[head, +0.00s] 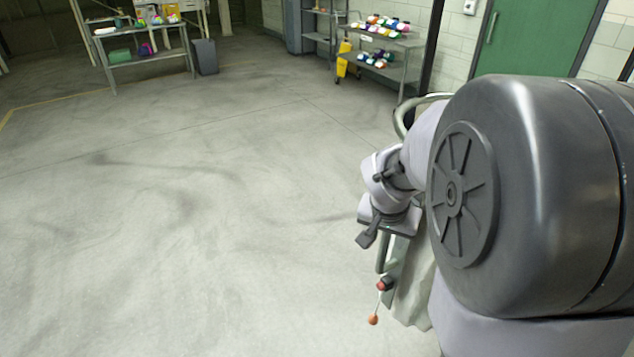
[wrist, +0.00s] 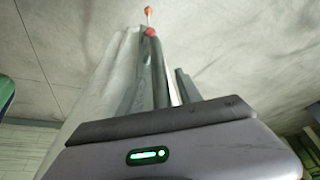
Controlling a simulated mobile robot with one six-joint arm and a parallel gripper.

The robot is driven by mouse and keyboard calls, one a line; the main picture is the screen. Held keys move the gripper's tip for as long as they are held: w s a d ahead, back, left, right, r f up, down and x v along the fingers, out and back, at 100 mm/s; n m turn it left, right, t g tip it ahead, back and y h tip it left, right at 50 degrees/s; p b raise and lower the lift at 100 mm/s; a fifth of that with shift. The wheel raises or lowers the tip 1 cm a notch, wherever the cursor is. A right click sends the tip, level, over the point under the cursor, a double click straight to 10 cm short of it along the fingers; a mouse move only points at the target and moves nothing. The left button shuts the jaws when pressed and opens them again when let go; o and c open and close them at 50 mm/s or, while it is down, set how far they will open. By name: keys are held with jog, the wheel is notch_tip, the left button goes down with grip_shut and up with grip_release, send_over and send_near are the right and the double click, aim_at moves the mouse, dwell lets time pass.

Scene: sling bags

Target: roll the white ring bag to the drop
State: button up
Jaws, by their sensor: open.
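The whitish bag (head: 415,285) hangs in a wheeled metal stand, mostly hidden behind my arm in the head view. The stand's round top ring (head: 402,115) shows beside the arm. My gripper (head: 370,232) is open at the left side of the stand, by a pale post. In the wrist view the whitish bag (wrist: 97,88) lies left of a grey post (wrist: 154,75), just beyond my gripper body. I cannot tell whether the post is between the jaws. No drop place is clearly identifiable.
The grey floor (head: 200,220) is open to the left and ahead. A metal shelf cart (head: 385,60) with colourful items stands at the back right, near a green door (head: 535,35). A table (head: 145,58) and a dark bin (head: 204,57) stand at the back left.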

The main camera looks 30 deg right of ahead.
jog(key=shift+x, duration=0.9)
jog(key=shift+w, duration=0.1)
grip_shut()
dwell(0.7)
